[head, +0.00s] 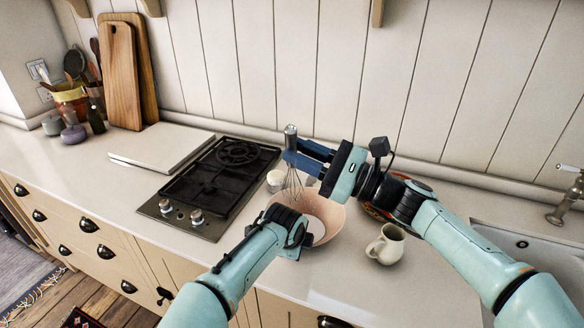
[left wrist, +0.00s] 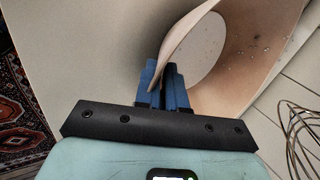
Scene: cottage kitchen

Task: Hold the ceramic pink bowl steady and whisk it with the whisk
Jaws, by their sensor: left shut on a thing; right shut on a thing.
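The ceramic pink bowl (head: 328,222) stands on the white counter in front of the wall, to the right of the hob. My left gripper (left wrist: 167,85) is shut on the bowl's rim; the rim passes between its blue fingers in the left wrist view (left wrist: 188,38). In the head view its fingertips are hidden behind my wrist. My right gripper (head: 298,158) is shut on the upright whisk (head: 291,135) by its handle. The wire end hangs at the bowl's far left rim; I cannot tell whether it is below the rim. Wires also show in the left wrist view (left wrist: 297,130).
A cream jug (head: 385,246) stands right of the bowl, close to my right arm. A small pale cup (head: 275,179) is behind the bowl. A plate (head: 418,186) is partly hidden by my right arm. The hob (head: 215,180) is left, the sink (head: 520,243) right.

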